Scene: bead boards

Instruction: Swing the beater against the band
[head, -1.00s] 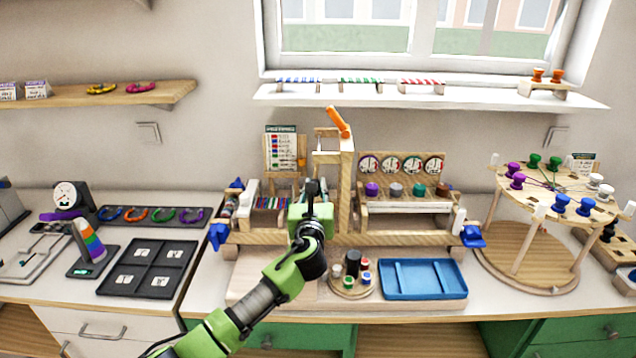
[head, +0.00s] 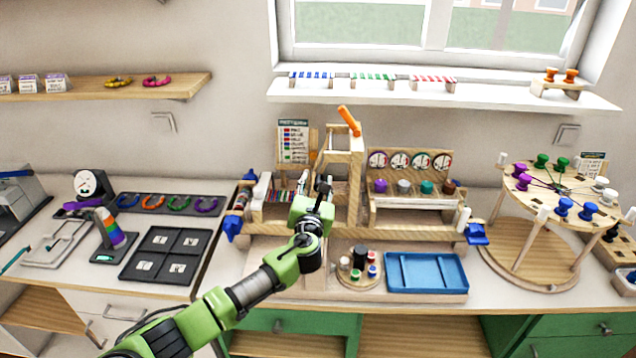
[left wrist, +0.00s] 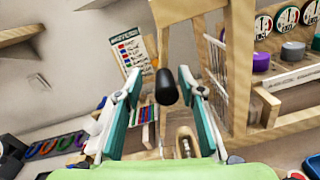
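The wooden band loom (head: 358,180) stands at the middle of the bench. A dark rounded handle (left wrist: 166,87), which looks like the beater's grip, sits in the gap between my left fingers in the left wrist view. My left gripper (head: 324,188) is at the loom's middle, in front of its upright; in the left wrist view (left wrist: 162,84) its fingers are apart, with small gaps beside the handle. The band's coloured threads (head: 284,197) lie left of the gripper and also show in the wrist view (left wrist: 146,110). The gripper hides the lower beater. My right gripper is out of view.
An orange lever (head: 349,121) tops the loom's upright. A pattern card (head: 293,141) stands behind the threads. A round spool holder (head: 359,270) and a blue tray (head: 427,272) are in front. A round braiding stand (head: 535,250) stands at right.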

